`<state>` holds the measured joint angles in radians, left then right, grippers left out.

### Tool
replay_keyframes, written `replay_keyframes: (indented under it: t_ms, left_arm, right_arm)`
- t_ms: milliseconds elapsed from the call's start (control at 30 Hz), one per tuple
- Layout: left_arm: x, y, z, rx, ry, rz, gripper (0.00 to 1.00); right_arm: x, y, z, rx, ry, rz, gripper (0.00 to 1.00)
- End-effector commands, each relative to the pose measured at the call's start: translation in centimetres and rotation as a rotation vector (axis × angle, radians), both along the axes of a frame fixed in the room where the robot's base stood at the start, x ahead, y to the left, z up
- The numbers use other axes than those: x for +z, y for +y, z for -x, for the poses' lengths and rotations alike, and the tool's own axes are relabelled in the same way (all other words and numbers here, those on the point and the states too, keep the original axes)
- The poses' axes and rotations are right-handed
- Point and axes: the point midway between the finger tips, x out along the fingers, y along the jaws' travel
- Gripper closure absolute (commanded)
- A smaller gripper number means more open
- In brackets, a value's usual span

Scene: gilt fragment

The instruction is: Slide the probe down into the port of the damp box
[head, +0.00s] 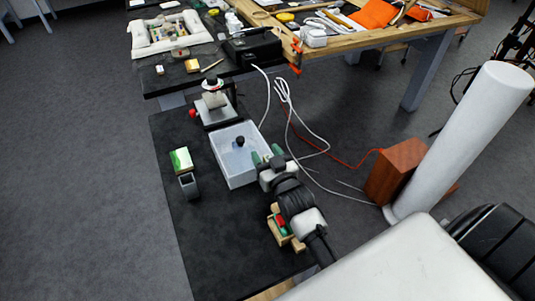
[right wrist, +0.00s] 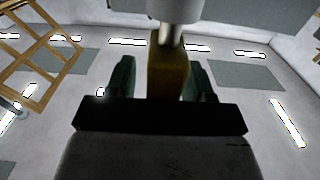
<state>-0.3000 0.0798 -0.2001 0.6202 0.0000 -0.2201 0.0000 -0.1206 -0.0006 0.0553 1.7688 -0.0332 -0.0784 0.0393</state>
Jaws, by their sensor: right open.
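The damp box (head: 222,168) is an open-looking white box with pale walls on the dark bench. A small black round fitting (head: 240,141) stands inside its outline; I cannot tell whether it is the port. My right gripper (head: 267,155) has green fingers and is open at the box's right edge. In the right wrist view its fingers (right wrist: 164,80) stand apart, with a dark yellow block (right wrist: 167,78) showing between them. A metal shaft and white cylinder (right wrist: 174,12) show above that block. I cannot tell for sure which part is the probe. My left gripper is not in view.
A stand with a red knob (head: 193,113) is behind the box. A green-and-white block (head: 181,160) and grey holder (head: 189,185) lie left. A wooden holder (head: 296,244) sits beside my right arm. White cables (head: 298,122) loop right of the box. The bench's front left is clear.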

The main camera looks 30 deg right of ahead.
Motion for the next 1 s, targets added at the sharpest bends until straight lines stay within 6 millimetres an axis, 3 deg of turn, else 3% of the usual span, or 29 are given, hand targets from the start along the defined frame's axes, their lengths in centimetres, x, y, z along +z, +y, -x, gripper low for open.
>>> replay_keyframes:
  t_ms: [167, 333, 700, 1000]
  left_arm:
    - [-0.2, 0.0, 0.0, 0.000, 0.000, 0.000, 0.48]
    - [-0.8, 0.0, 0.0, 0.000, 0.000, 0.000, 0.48]
    - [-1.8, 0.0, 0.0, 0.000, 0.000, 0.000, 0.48]
    - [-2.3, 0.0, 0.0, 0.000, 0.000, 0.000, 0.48]
  right_arm:
    - [0.9, 0.0, 0.0, 0.000, -0.002, 0.000, 0.47]
    - [4.1, 0.0, 0.0, 0.000, -0.007, 0.000, 0.47]
    - [8.5, -4.3, 6.6, 0.000, 0.000, 0.004, 0.47]
    - [10.7, -6.2, 9.5, 0.001, 0.001, 0.001, 0.47]
